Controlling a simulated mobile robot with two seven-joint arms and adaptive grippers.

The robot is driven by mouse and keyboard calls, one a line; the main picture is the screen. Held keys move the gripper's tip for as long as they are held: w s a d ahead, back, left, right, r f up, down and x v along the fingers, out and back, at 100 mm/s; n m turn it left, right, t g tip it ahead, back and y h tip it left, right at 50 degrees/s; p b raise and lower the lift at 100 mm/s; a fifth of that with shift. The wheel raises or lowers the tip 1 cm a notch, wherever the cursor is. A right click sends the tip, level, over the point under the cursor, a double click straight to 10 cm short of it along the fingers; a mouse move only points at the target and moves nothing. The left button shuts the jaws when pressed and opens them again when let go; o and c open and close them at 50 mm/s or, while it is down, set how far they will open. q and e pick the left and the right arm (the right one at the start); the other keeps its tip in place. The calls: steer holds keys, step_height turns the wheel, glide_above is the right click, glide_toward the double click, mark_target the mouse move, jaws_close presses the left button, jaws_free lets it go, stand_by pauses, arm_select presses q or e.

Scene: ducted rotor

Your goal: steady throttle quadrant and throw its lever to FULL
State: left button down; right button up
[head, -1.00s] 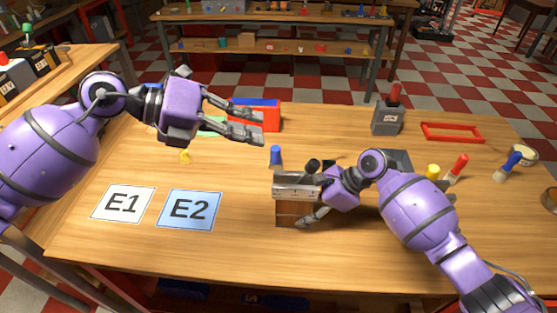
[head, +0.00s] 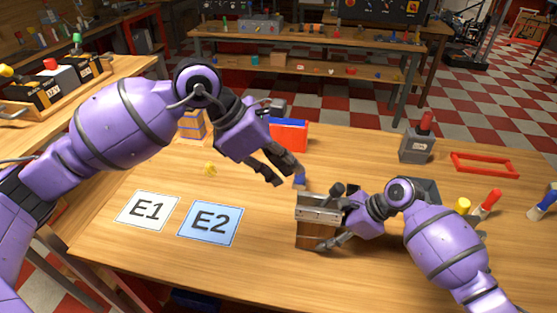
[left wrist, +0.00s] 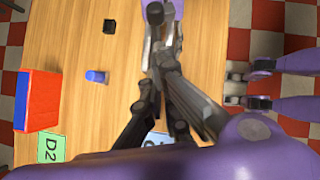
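The throttle quadrant (head: 310,232) is a wooden box with a metal top plate, standing at the table's middle front. Its lever ends in a black knob (head: 337,189), which also shows in the left wrist view (left wrist: 155,14). My right gripper (head: 335,228) is at the box's right side, one finger across the front and the other mostly hidden behind; it looks closed on the box. My left gripper (head: 288,174) is open and empty, pointing down and right, above and to the left of the knob, apart from it.
A blue peg (head: 299,181) stands just behind the quadrant, below my left fingers. A red and blue box (head: 288,136) is farther back. E1 (head: 147,210) and E2 (head: 210,223) cards lie flat at left. A grey lever box (head: 417,146) and red frame (head: 485,165) are at back right.

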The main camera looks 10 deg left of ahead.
mark_target(329, 198)
arm_select(q)
steer(key=w+d+f, duration=0.2)
steer(key=d+f, duration=0.3)
steer(key=d, duration=0.1)
steer(key=shift+d+f, duration=0.15)
steer(key=shift+f, duration=0.2)
